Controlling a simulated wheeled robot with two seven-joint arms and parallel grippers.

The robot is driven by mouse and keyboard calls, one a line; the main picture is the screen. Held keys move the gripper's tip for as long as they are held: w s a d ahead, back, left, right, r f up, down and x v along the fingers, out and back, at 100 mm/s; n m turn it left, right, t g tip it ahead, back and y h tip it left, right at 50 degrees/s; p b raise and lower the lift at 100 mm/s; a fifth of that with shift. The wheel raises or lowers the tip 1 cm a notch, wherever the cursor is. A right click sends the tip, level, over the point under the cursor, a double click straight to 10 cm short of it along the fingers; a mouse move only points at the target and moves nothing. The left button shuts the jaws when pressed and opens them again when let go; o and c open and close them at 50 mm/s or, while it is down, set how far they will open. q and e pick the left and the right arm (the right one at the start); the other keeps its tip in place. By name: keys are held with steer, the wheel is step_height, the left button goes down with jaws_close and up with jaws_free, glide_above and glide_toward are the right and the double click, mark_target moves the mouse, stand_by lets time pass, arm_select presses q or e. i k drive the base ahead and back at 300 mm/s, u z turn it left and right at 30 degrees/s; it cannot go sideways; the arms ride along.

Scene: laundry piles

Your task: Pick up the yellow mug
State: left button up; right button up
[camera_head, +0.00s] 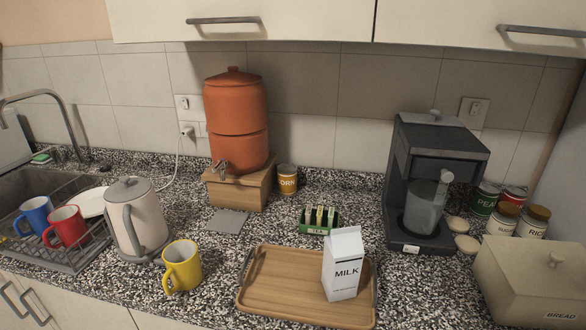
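The yellow mug (184,266) stands upright on the speckled counter, in front of and to the right of the white kettle. Its handle points left, toward the front. Its rim is open and faces up. Nothing touches it that I can see. Neither of my grippers is in the head view.
The white kettle (140,215) stands close behind the mug at left. A wooden tray (262,290) with a milk carton (343,265) is to its right. A red mug (67,228) and a blue mug (37,215) sit in the dish rack (75,262). Bare counter separates mug and tray.

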mark_target(181, 259)
steer(key=u, duration=0.5)
steer(key=k, duration=0.55)
steer(key=u, duration=1.1)
steer(key=i, duration=1.1)
steer(key=z, duration=0.65)
